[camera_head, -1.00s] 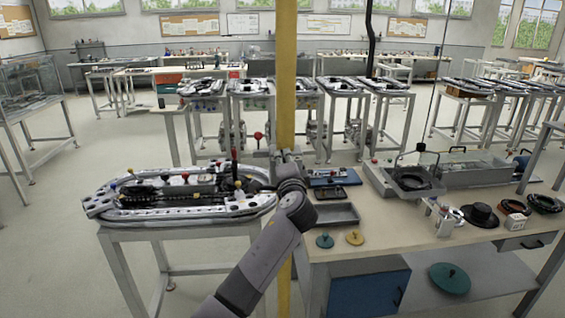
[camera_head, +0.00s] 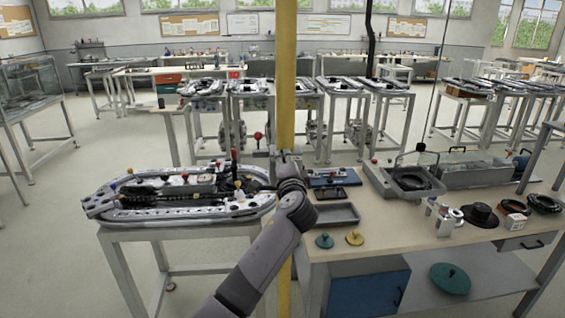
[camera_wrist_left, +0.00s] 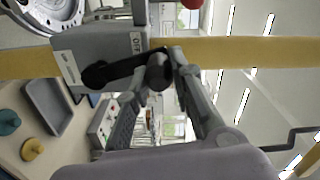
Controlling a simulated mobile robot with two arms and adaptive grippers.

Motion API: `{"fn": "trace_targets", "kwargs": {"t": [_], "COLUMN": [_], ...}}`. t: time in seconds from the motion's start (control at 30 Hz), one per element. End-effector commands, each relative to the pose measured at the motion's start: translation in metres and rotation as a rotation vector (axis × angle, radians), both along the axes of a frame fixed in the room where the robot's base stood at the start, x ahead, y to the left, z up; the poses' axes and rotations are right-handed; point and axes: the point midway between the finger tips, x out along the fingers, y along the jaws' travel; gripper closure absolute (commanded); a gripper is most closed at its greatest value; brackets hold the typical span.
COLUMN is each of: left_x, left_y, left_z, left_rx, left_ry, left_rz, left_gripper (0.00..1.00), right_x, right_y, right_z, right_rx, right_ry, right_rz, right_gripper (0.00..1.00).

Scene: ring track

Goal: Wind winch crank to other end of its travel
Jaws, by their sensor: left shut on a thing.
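The winch is a grey box (camera_wrist_left: 105,50) with an OFF label, at the yellow post in the left wrist view. Its black crank arm (camera_wrist_left: 112,70) runs from a round hub to a dark knob (camera_wrist_left: 158,73). My left gripper (camera_wrist_left: 164,70) is shut on the crank at this knob; a grey finger shows right of it. In the head view, my left gripper (camera_head: 284,158) is at the yellow post (camera_head: 286,95), and my wrist hides most of the winch and crank. My right gripper is not in view.
An oval ring track (camera_head: 180,215) on a stand is at left. The bench (camera_head: 400,240) at right holds a grey tray (camera_head: 337,214), a teal disc (camera_head: 324,241) and a yellow disc (camera_head: 355,238). A red ball knob (camera_head: 258,136) stands close left of the post.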

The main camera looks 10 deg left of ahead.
Motion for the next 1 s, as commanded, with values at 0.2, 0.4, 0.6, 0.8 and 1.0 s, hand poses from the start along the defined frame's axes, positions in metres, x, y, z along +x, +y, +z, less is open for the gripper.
{"fn": "trace_targets", "kwargs": {"t": [0.2, 0.4, 0.6, 0.8, 1.0], "left_x": [0.000, 0.000, 0.000, -0.012, -0.046], "left_y": [-0.005, -0.002, -0.001, -0.005, -0.015], "left_z": [0.004, 0.002, 0.001, -0.001, 0.000], "left_rx": [-0.002, 0.000, 0.000, -0.002, -0.005], "left_ry": [-0.008, -0.004, -0.003, -0.001, -0.002], "left_rz": [-0.011, -0.006, -0.005, -0.005, -0.006], "left_gripper": [0.68, 0.59, 0.59, 0.59, 0.59], "right_x": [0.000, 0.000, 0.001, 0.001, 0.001], "right_y": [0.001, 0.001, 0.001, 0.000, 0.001], "right_z": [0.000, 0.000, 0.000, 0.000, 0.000], "right_rx": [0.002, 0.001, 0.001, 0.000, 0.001], "right_ry": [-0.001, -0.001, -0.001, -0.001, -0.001], "right_rz": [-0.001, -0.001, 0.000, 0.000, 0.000], "right_gripper": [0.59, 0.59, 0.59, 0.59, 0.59]}}
